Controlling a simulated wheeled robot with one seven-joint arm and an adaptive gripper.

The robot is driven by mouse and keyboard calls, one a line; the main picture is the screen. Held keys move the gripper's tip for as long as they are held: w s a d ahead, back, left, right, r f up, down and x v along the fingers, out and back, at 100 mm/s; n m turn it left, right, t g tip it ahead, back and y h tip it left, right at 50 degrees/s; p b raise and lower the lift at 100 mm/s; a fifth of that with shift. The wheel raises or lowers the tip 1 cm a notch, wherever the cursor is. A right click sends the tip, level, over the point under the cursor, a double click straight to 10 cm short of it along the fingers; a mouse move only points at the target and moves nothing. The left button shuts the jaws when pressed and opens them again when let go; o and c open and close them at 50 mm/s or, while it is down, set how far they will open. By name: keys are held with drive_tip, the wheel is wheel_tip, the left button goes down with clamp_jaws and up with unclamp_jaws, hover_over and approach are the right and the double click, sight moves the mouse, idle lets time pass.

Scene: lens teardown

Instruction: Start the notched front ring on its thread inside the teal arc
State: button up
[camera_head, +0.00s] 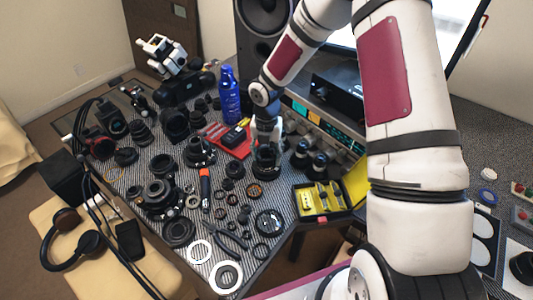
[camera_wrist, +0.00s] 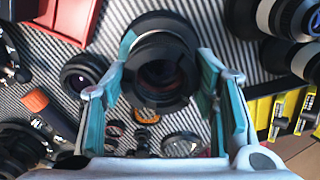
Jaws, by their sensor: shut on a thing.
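The notched front ring (camera_wrist: 160,98) is a dark ring with notches in its rim, held between the teal-padded fingers of my gripper (camera_wrist: 163,72). My gripper is shut on it. Behind the ring, a black lens barrel (camera_wrist: 160,22) shows in the wrist view; the ring overlaps its near end. In the head view my gripper (camera_head: 267,140) is low over the black lens (camera_head: 266,166), right of the table's middle. The thread is hidden, and I cannot tell whether ring and barrel touch.
A red tray (camera_head: 236,146) lies left of my gripper. Two white-banded lenses (camera_head: 310,158) stand close on the right. A yellow-and-black case (camera_head: 320,200) is at the front right. An orange-handled screwdriver (camera_head: 205,185) and several lens parts crowd the striped mat.

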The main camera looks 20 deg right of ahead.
drive_tip(key=shift+f, duration=0.35)
idle(0.7)
drive_tip(key=o, duration=1.1)
drive_tip(key=s+d+r+m+h, duration=0.1)
drive_tip(key=s+r+m, duration=0.2)
drive_tip(key=r, duration=0.7)
drive_tip(key=s+d+r+m+h, duration=0.1)
drive_tip(key=s+r+m, duration=0.25)
drive_tip(key=r, duration=0.75)
drive_tip(key=s+r+m+t, duration=0.1)
drive_tip(key=s+r+m, duration=0.3)
drive_tip(key=s+m, duration=0.3)
drive_tip(key=s+a+r+m+t+y, duration=0.1)
drive_tip(key=s+r+m, duration=0.3)
drive_tip(key=s+m, duration=0.4)
drive_tip(key=s+r+m+t+y, duration=0.1)
drive_tip(key=s+r+m+t, duration=0.1)
drive_tip(key=s+r+m, duration=0.3)
drive_tip(key=shift+s+a+m, duration=0.2)
drive_tip(key=shift+s+m, duration=0.45)
drive_tip(key=shift+m, duration=0.3)
drive_tip(key=shift+s+a+m, duration=0.2)
drive_tip(key=shift+s+m, duration=0.4)
drive_tip(key=shift+m, duration=0.3)
